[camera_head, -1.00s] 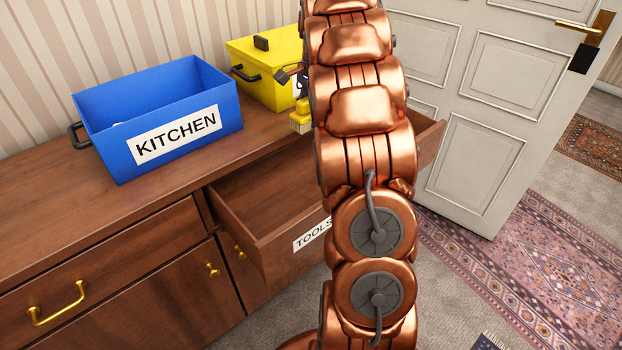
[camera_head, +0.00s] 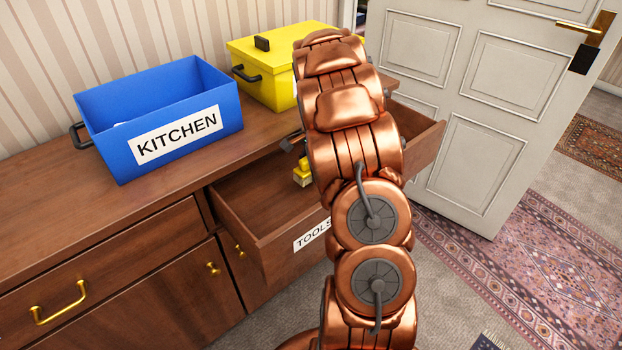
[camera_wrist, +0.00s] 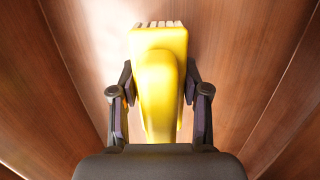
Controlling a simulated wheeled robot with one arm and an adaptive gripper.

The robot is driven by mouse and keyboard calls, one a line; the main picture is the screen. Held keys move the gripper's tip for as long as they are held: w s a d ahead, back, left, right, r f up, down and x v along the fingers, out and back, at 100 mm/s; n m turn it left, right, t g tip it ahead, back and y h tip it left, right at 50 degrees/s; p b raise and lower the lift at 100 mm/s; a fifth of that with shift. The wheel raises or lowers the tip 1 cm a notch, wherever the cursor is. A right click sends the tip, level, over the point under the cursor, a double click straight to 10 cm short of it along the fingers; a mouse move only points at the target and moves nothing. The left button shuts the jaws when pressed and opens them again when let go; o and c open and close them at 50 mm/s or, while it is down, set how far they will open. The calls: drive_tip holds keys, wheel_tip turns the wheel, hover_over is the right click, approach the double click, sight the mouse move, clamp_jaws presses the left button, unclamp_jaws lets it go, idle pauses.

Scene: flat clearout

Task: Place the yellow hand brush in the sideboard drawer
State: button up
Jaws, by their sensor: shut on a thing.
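The yellow hand brush (camera_wrist: 160,70) is held between the two fingers of my gripper (camera_wrist: 159,100) in the wrist view, with pale bristles showing at its far end. In the head view a small part of the yellow brush (camera_head: 302,175) shows at the left of my arm, over the open drawer; my arm hides the rest, and most of my gripper. The sideboard drawer (camera_head: 262,225) is pulled open and bears a "TOOLS" label. Its visible inside is bare. Brown wood surrounds the brush in the wrist view. I cannot tell whether the brush touches the drawer floor.
A blue box (camera_head: 160,120) labelled "KITCHEN" and a closed yellow box (camera_head: 270,70) stand on the sideboard top (camera_head: 70,225). A white door (camera_head: 475,120) stands right of the drawer. A patterned rug (camera_head: 530,270) lies on the floor at right.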

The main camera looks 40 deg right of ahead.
sight(311, 186)
drive_tip(key=shift+f, duration=2.1)
drive_tip(key=shift+f, duration=0.1)
drive_tip(key=o, duration=1.1)
drive_tip(key=r, duration=0.5)
drive_tip(key=d+r, duration=0.1)
drive_tip(key=r, duration=0.1)
drive_tip(key=shift+r, duration=0.35)
